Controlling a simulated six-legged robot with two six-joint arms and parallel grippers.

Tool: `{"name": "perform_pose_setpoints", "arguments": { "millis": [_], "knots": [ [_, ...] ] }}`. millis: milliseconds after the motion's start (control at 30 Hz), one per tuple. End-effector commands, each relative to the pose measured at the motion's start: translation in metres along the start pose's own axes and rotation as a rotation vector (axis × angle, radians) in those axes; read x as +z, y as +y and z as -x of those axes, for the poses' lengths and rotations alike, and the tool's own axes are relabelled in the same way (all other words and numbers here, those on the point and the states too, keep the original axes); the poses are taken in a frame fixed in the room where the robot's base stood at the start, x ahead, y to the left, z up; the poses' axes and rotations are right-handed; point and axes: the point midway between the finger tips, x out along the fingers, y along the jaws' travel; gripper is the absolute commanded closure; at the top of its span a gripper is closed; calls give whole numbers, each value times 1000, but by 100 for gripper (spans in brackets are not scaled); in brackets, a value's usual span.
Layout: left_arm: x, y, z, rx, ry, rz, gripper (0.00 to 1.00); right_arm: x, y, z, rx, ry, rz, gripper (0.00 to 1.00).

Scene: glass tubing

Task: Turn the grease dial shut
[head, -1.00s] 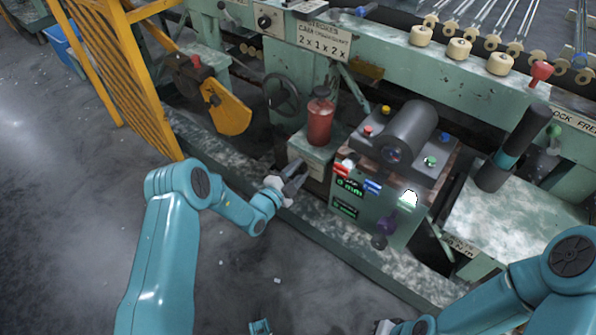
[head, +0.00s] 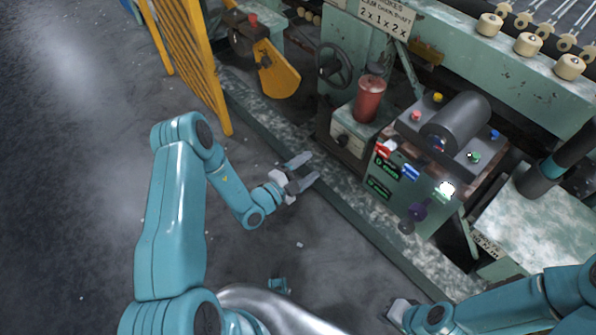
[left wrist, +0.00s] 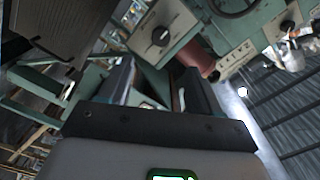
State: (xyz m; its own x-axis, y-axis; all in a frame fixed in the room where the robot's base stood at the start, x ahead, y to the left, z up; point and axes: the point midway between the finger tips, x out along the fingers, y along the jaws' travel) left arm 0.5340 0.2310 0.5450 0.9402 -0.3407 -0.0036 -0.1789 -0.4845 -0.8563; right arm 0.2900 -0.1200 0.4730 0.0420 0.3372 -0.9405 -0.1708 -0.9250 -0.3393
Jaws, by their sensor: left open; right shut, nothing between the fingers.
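The grease dial (head: 343,139) is a small dark knob on the pale front plate of the green box under the red grease pot (head: 369,98). The left wrist view shows a black dial (left wrist: 160,36) on a white plate, with the reddish pot (left wrist: 195,57) beside it. Its pointer is too small to read surely. My left gripper (head: 307,169) is open and empty, left of and below the dial in the head view, apart from it. My right gripper (head: 397,313) is low in the head view, shut and empty, its fingers hardly visible.
A control box with a dark cylinder (head: 455,122), coloured buttons and displays stands right of the grease box. A handwheel (head: 334,64) and yellow guard (head: 278,76) lie behind. A low green rail (head: 345,205) runs along the machine's foot. The grey floor before it is mostly clear.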

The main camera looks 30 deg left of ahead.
Motion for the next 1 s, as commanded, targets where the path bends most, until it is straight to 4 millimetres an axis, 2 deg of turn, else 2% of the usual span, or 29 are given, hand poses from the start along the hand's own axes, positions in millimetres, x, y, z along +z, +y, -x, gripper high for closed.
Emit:
{"name": "perform_pose_setpoints", "arguments": {
  "millis": [100,267,833,933,1000],
  "knots": [
    [0,-1,21,0,-3,2,37,0,-1,4,0,0,0,100],
    [0,0,34,0,-2,1,37,0,-2,5,0,0,0,100],
    [0,1,36,2,2,-1,37,0,-2,4,0,0,0,100],
    [-13,8,35,44,46,-32,37,0,-2,4,0,0,0,100],
    [-38,24,35,126,143,-102,37,0,-2,4,0,0,0,100]
  ]
}}
